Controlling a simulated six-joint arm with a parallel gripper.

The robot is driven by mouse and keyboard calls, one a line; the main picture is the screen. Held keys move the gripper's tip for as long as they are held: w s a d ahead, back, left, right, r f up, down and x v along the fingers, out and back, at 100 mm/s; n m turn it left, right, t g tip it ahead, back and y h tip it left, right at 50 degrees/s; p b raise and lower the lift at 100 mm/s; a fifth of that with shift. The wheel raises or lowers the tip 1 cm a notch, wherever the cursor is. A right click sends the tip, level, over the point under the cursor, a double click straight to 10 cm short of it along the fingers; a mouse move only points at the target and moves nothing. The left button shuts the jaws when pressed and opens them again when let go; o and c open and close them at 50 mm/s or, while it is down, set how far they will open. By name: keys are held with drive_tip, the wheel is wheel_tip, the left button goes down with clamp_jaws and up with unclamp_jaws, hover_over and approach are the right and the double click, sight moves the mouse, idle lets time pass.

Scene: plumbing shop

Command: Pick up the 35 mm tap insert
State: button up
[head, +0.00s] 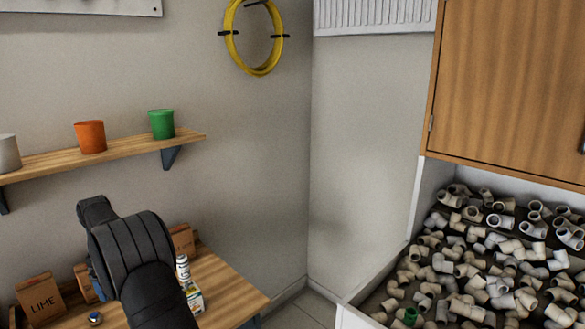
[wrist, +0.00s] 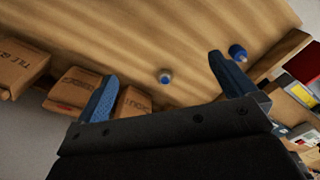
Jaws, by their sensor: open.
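Two small blue tap inserts lie on the wooden bench in the wrist view. One, with a pale round end (wrist: 165,76), lies between my gripper's fingers in the picture, clear of both. The other (wrist: 238,53) lies at the right, beside the right fingertip; I cannot tell whether they touch. No size marking is readable, so I cannot tell which is the 35 mm one. My gripper (wrist: 163,67) is open and empty, its blue fingers wide apart over the bench. In the head view one blue insert (head: 95,318) shows on the bench; my arm hides most of my gripper.
Brown boxes (wrist: 75,90) stand along the bench's left side in the wrist view. Small packages (wrist: 300,92) crowd the right. A LIME box (head: 40,298) and a white bottle (head: 182,270) flank my arm. A shelf (head: 120,154) hangs above. The bench's middle (wrist: 150,30) is clear.

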drive_tip(key=shift+c, duration=0.4)
drive_tip(key=c, duration=0.9)
drive_tip(key=shift+o, duration=0.2)
drive_tip(key=shift+s, duration=0.1)
drive_tip(key=s+a+f+m+t+y, duration=0.15)
drive_tip(key=s+a+m, duration=0.3)
drive_tip(key=s, duration=0.65)
drive_tip(key=s+a+f+m+t+y, duration=0.1)
drive_tip(key=s+a+m+t, duration=0.15)
drive_tip(key=s+m, duration=0.65)
drive_tip(key=a+f+n, duration=0.1)
drive_tip(key=f, duration=0.2)
drive_tip(key=a+f+n, duration=0.1)
drive_tip(key=f, duration=0.3)
drive_tip(key=w+a+f+n, duration=0.1)
drive_tip(key=f, duration=0.2)
drive_tip(key=shift+f+g, duration=0.25)
drive_tip(key=shift+g, duration=0.05)
drive_tip(key=shift+x, duration=2.65)
